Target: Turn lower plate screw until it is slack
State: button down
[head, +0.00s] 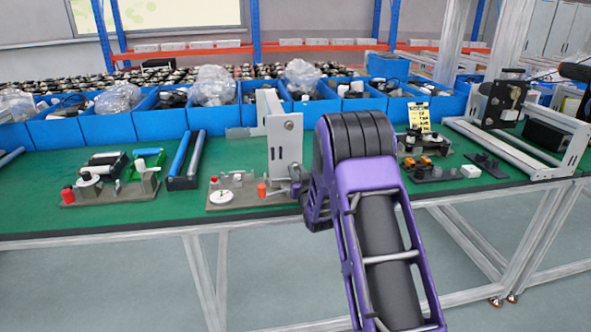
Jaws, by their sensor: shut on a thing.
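A pale upright plate (285,146) stands on a grey base (238,201) at the front of the green bench. A round grey screw head shows high on its face (289,125). My purple and black arm reaches in from the lower right. My gripper (296,187) is at the plate's lower right edge, shut on the lower plate screw. The screw itself is hidden behind the gripper, so its looseness cannot be seen.
A dial gauge (222,196) and an orange knob (262,190) are close left of my gripper. Blue bins (107,128) line the back. Another fixture (110,188) stands left, and a metal frame (500,148) right. Green bench top (35,205) is bare at the far left.

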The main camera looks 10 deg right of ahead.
jog(key=n, duration=0.5)
jog(key=c, duration=0.8)
grip_release()
jog(key=shift+c, duration=0.2)
jog(key=m, duration=0.5)
jog(key=shift+d, duration=0.15)
jog(key=m, duration=0.4)
